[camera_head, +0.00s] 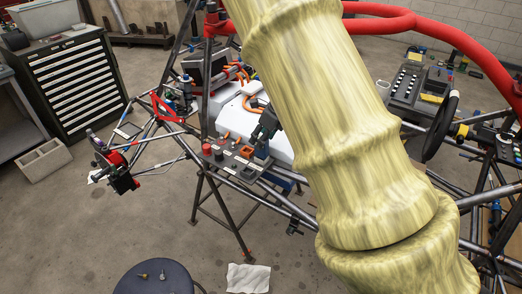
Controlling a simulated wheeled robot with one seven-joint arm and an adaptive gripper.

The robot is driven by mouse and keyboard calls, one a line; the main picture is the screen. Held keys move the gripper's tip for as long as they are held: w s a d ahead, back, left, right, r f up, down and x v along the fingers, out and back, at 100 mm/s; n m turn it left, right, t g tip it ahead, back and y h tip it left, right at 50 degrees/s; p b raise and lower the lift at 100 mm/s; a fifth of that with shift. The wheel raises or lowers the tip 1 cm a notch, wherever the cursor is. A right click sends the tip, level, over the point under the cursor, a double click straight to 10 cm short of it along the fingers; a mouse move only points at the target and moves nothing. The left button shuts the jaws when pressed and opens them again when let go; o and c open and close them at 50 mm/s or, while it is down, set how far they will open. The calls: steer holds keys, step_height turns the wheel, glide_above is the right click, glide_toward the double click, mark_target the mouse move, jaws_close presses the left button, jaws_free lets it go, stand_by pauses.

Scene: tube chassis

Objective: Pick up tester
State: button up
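My arm, in a pale yellow ribbed cover, crosses the camera_head view from the lower right to the top and hides much of the middle. A dark jointed shape that looks like my gripper (262,131) shows at the arm's left edge, above a grey panel (225,157) on the tube chassis. Its fingers are too small to tell open from shut. An orange block (247,151) sits on the panel just below it, beside red knobs. I cannot tell for certain which item is the tester.
The tube chassis (222,208) spreads across the middle, with a white box (232,122) and a red padded bar (385,22). A steering wheel (441,126) is at the right. A drawer cabinet (75,80) stands left, a round stool (152,278) in front.

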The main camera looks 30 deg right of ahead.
mark_target(263, 154)
steer(key=shift+p+x, duration=1.15)
steer(key=shift+x, duration=1.45)
steer(key=shift+d, duration=0.1)
jaws_close()
